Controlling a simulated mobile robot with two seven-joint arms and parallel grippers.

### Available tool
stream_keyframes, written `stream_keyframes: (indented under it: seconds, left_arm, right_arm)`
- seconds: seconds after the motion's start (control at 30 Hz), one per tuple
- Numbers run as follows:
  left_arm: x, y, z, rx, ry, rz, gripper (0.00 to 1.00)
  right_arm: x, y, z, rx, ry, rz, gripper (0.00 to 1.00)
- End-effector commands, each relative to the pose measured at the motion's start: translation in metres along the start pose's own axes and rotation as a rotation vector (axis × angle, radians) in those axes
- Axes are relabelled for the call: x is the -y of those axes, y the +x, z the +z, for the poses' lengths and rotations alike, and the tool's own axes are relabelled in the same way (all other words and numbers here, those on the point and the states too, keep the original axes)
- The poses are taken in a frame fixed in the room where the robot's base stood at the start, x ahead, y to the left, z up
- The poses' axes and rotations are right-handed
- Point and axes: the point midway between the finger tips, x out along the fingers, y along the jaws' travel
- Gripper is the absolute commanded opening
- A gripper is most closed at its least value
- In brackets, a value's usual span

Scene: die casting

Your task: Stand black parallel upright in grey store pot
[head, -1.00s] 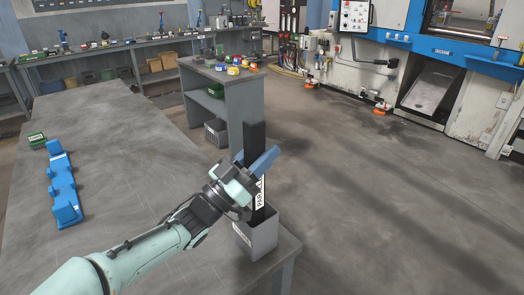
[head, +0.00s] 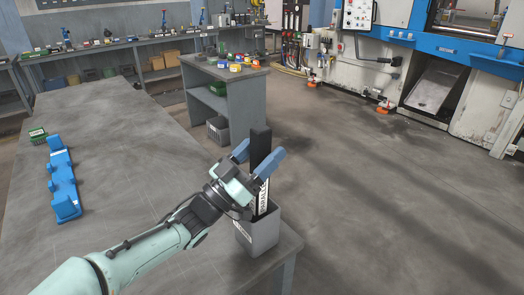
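The black parallel (head: 260,143) is a long dark bar with a white label on its lower part. It stands nearly upright with its lower end inside the grey store pot (head: 264,238), which hides its foot. The pot sits at the near right corner of the grey table. My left gripper (head: 256,157) is at the bar above the pot, its two blue fingers spread open on either side of it. A gap shows between the far finger and the bar. I cannot tell whether the near finger touches it. My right gripper is out of view.
A blue fixture (head: 63,185) and a small green box (head: 38,135) lie at the left of the table (head: 120,150). The table's middle is clear. A grey workbench (head: 232,103) with coloured items stands behind the pot. Open floor lies to the right.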

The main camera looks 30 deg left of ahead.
Motion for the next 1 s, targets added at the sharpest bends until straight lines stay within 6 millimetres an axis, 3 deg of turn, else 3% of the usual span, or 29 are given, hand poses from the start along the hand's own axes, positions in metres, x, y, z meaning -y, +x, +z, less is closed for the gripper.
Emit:
stream_keyframes:
  seconds: [0.03, 0.27, 0.7, 1.0]
  left_arm:
    - [0.001, -0.003, 0.011, 0.025, -0.011, -0.005, 0.66]
    - [0.002, -0.01, 0.012, 0.029, -0.01, -0.006, 0.66]
    - [0.002, -0.098, 0.005, 0.014, -0.003, -0.007, 0.66]
    - [0.0, -0.132, 0.001, 0.003, -0.001, -0.002, 0.66]
  right_arm:
    - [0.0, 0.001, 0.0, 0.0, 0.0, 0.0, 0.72]
    - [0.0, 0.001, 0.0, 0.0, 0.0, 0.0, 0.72]
    - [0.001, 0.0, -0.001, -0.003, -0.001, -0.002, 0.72]
    - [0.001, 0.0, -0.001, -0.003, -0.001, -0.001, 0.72]
